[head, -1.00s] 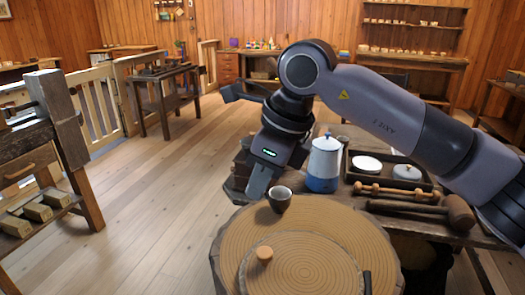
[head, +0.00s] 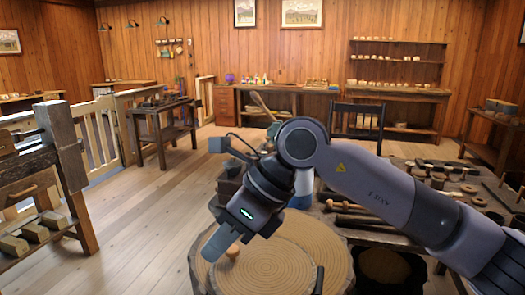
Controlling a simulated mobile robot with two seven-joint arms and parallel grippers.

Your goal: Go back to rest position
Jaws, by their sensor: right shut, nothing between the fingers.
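My right arm reaches in from the right in the head view. Its gripper (head: 215,246) is shut and empty, pointing down over the left part of the round stump top (head: 300,262). A small wooden knob-like piece (head: 233,251) shows on the stump, just right of the fingertips in the picture. Whether they touch it cannot be told. My left gripper is not in view.
The blue and white pot (head: 301,198) is mostly hidden behind my right arm. The workbench with spools and tools (head: 440,180) lies right. A black chair (head: 357,122) stands behind. Open wooden floor (head: 130,225) lies left.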

